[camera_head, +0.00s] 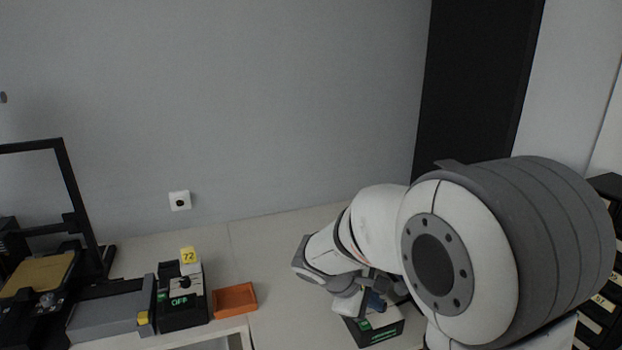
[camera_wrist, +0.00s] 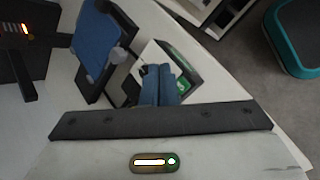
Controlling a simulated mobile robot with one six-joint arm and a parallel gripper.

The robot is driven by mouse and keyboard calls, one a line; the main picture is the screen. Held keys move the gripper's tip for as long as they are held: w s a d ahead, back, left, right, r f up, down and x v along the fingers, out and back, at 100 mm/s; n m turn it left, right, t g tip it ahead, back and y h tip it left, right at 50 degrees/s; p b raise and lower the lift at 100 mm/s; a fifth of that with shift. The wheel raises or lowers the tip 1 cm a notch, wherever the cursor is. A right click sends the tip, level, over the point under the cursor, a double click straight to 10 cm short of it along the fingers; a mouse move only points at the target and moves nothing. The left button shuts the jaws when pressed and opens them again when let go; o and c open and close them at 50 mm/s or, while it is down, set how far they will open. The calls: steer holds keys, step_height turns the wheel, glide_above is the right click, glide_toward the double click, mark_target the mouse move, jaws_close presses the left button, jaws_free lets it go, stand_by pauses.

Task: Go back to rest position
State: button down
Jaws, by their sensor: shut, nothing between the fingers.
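My gripper (camera_head: 376,303) is at the front of the table in the head view, partly hidden by my arm. In the wrist view its two blue fingers (camera_wrist: 159,84) are together with nothing between them. They are over or beside a small black-and-white box with green markings (camera_wrist: 197,74). That box also shows under my gripper in the head view (camera_head: 383,333). I cannot tell whether the fingers touch it.
A black frame machine with a gold plate (camera_head: 40,274) stands far left. Near it are a grey device (camera_head: 108,314), a black box with a yellow 72 tag (camera_head: 182,308) and an orange tray (camera_head: 235,300). A blue plate (camera_wrist: 97,42) and a teal-rimmed bin (camera_wrist: 298,38) show in the wrist view.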

steer(key=s+r+m+y, duration=0.3)
steer(key=s+m, duration=0.3)
steer(key=s, duration=0.3)
steer(key=s+r+m+y, duration=0.2)
steer(key=s+m+y, duration=0.2)
steer(key=s, duration=0.5)
steer(key=shift+r+m+y, duration=0.3)
steer(key=shift+r+m, duration=0.1)
steer(key=shift+m, duration=0.5)
